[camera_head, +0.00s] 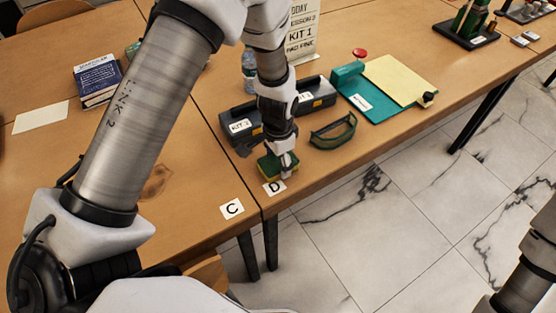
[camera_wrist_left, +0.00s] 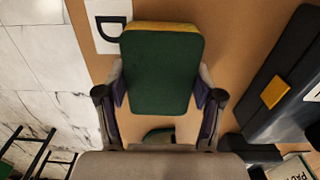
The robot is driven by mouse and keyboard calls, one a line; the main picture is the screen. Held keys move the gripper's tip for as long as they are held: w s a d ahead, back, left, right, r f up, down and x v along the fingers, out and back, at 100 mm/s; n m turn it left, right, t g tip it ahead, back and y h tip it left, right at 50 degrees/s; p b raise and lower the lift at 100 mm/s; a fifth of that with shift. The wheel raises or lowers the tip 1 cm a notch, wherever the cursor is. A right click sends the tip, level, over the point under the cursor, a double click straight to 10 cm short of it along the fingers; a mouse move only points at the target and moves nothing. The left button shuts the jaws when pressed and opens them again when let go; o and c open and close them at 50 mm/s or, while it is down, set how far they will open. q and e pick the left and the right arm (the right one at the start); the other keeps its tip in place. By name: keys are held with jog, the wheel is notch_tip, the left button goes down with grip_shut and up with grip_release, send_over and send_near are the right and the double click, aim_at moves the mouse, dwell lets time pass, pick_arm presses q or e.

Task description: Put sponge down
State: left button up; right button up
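The sponge (camera_head: 267,168), green on one face with yellow below, is at the near edge of the table beside the card marked D (camera_head: 274,188). My left gripper (camera_head: 279,166) points down over it, with its fingers on either side. In the left wrist view the sponge's green face (camera_wrist_left: 162,70) fills the space between the fingers (camera_wrist_left: 161,92), which appear to touch its sides. The sponge is on the tabletop or very close above it; I cannot tell which. My right gripper is not in view.
A dark case marked KIT (camera_head: 240,125) stands just behind the sponge. A green-rimmed pair of goggles (camera_head: 333,132) and a teal board with yellow sheet (camera_head: 398,80) lie to the right. Card C (camera_head: 232,208) lies left of D. Bare tabletop (camera_head: 195,150) is free at left.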

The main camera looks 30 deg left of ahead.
aim_at(278, 161)
pick_arm(q)
jog(key=shift+o, duration=1.3)
notch_tip(278, 161, up, 12)
jog(key=shift+r, duration=0.15)
